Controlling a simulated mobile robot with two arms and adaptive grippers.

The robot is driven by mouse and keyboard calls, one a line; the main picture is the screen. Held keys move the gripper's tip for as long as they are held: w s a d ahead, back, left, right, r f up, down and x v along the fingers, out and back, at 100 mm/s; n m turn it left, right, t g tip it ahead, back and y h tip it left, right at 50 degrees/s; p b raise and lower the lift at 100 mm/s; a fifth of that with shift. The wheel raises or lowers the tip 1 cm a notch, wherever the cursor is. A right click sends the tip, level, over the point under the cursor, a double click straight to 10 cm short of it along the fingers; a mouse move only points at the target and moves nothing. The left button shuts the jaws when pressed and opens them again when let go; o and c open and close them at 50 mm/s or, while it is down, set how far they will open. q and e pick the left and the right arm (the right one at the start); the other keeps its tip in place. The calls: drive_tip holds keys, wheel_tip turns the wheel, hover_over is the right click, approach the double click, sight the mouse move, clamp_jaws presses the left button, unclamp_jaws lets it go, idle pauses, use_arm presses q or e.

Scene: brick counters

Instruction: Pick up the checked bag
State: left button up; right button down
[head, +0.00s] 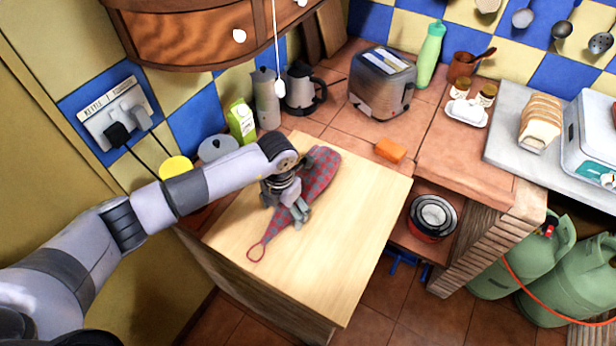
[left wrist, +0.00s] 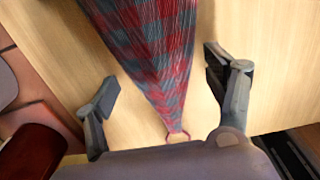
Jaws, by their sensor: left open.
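The checked bag (head: 319,176) is red and grey-blue, long and tapered, with a thin red loop at its narrow end. It lies on the light wooden counter top (head: 345,230), loop towards the front left. My left gripper (head: 296,216) is over the bag's narrower part and hides some of it. In the left wrist view the bag (left wrist: 150,50) runs between the two open fingers of the gripper (left wrist: 163,88), with bare wood on both sides and no finger seen touching it. The red loop shows near the bottom of that view. My right gripper is not seen.
An orange sponge (head: 390,150) lies on the tiled counter behind the wooden top. A toaster (head: 382,82), a kettle (head: 303,90), a green carton (head: 241,121) and a yellow lid (head: 175,166) stand around the back and left. The front of the wooden top is clear.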

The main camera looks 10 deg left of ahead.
use_arm(q)
drive_tip(key=shift+c, duration=0.4)
drive_tip(key=c, duration=1.2)
